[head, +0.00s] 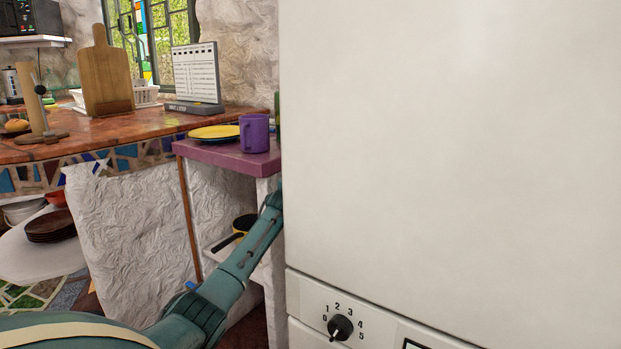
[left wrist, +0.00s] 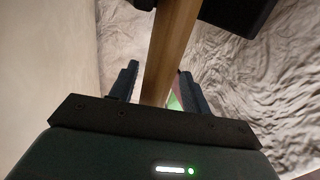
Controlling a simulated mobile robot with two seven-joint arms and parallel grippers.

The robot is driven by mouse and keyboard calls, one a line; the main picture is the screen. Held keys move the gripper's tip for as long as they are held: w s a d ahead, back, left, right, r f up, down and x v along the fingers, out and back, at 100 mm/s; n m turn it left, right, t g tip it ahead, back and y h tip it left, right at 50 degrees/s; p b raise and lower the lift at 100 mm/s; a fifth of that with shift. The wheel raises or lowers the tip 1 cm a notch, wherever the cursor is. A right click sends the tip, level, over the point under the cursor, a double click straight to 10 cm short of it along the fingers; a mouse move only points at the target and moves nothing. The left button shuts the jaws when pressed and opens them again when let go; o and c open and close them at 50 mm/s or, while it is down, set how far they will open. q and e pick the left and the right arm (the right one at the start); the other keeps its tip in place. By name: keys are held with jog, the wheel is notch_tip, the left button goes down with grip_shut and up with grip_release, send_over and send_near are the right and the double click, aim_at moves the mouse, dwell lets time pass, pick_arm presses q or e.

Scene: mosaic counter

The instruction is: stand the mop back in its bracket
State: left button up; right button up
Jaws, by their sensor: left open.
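In the left wrist view a wooden pole (left wrist: 172,45), apparently the mop's handle, runs down between the two fingers of my left gripper (left wrist: 158,72). The fingers are open, with a gap on each side of the pole. The mop's head is not clearly seen. A dark block (left wrist: 238,14) beside the pole at the top may be the bracket; I cannot tell. In the head view my left arm reaches right, and its gripper is hidden behind the white appliance. My right gripper is not in view.
The large white appliance (head: 450,140) with a dial fills the right of the head view. A purple shelf top (head: 225,155) holds a purple mug (head: 254,133) and yellow plates (head: 214,132) just above my left arm. A crumpled pale wall (left wrist: 245,80) lies behind the pole.

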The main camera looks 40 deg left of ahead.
pick_arm(q)
jog(key=p+v, duration=0.2)
jog(key=v, duration=0.5)
jog(key=shift+s+r, duration=0.2)
jog(key=shift+s, duration=0.05)
dwell(0.9)
